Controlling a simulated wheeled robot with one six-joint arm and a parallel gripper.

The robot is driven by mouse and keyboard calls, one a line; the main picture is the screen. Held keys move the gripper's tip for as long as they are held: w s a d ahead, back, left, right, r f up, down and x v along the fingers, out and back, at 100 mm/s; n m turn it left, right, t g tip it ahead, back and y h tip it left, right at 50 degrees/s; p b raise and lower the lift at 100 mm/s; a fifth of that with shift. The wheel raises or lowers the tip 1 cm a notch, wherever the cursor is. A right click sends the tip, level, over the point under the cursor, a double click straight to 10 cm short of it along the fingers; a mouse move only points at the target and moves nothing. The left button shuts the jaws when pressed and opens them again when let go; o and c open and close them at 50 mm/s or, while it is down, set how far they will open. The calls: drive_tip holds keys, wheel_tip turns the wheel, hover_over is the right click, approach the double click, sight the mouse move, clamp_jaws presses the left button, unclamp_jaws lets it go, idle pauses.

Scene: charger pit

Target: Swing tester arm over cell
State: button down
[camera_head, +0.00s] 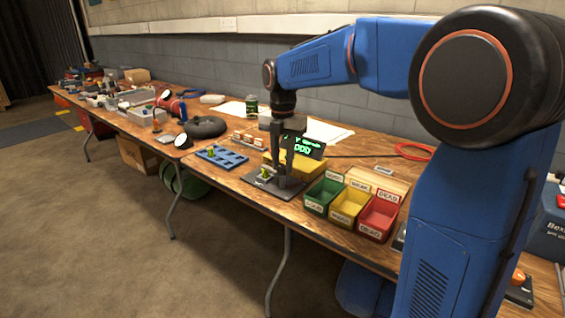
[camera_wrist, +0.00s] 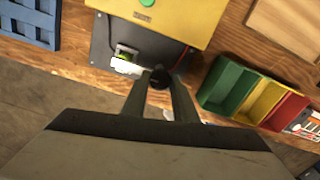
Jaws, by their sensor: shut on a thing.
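The tester has a yellow body (camera_head: 297,166) and a dark base plate (camera_head: 275,189); the yellow body (camera_wrist: 175,17) also shows at the top of the wrist view. A green-topped cell (camera_head: 265,174) stands on the plate; in the wrist view the cell (camera_wrist: 123,54) is left of my fingertips, beside a bright white piece (camera_wrist: 126,67). My gripper (camera_head: 285,180) is low over the plate, right of the cell. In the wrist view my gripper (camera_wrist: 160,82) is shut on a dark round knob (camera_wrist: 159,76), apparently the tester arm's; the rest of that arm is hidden.
Green (camera_head: 324,191), yellow (camera_head: 349,202) and red (camera_head: 378,217) labelled bins stand close to the right. A blue tray (camera_head: 221,158) lies to the left. A display with green text (camera_head: 304,146) stands behind. Clutter fills the far left table.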

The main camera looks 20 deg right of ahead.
sight(282, 167)
drive_tip(key=c, duration=1.4)
unclamp_jaws()
wheel_tip(282, 167, up, 17)
drive_tip(key=shift+r, duration=0.2)
